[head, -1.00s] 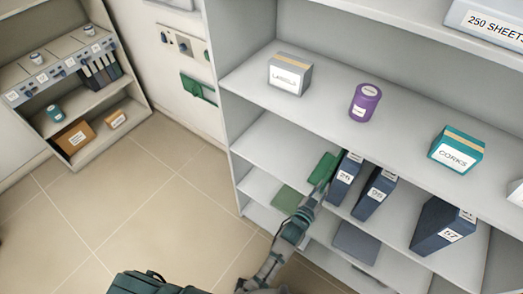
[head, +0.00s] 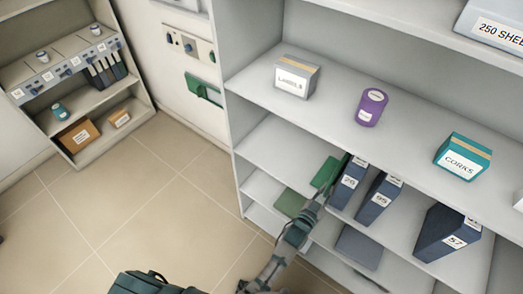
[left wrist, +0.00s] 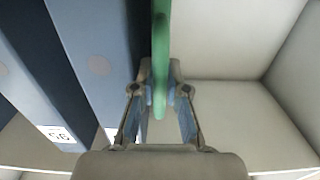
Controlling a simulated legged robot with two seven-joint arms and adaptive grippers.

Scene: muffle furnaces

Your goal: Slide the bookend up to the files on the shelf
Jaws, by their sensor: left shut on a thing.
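The green bookend (head: 325,172) stands upright on the middle shelf, just left of the blue files. The nearest file (head: 348,184) is labelled 26; another file (head: 379,199) stands to its right. My left gripper (head: 322,192) reaches in from the front and is shut on the bookend. In the left wrist view, the bookend (left wrist: 161,50) shows edge-on as a green plate between the fingers (left wrist: 160,95). The nearest file (left wrist: 105,55) is close on its left; I cannot tell whether they touch. My right gripper is not in view.
A third file (head: 445,232), labelled 57, leans farther right. The shelf left of the bookend (head: 285,150) is clear. The upper shelf above holds a labels box (head: 296,77), a purple jar (head: 371,107) and a corks box (head: 462,156). A flat green thing (head: 290,203) lies lower.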

